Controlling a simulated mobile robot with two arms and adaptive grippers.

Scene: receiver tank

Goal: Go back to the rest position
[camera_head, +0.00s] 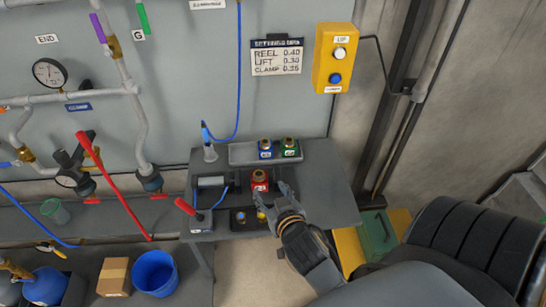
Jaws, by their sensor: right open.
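My right gripper (274,205) is over the grey work table (335,194), coming in from the lower right. Its fingers are apart and it looks empty. A red block-shaped part with a brass top (260,182) stands on the table just beyond the fingertips. I cannot tell whether the fingers touch it. A small yellow-topped item (262,214) shows beside the fingers, partly hidden. My left gripper is not in view.
A tray (239,154) with a blue part (265,149) and a green part (289,147) lies at the table's back. A yellow button box (333,58) hangs on the wall. A blue bucket (155,272) and cardboard box (114,276) stand lower left.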

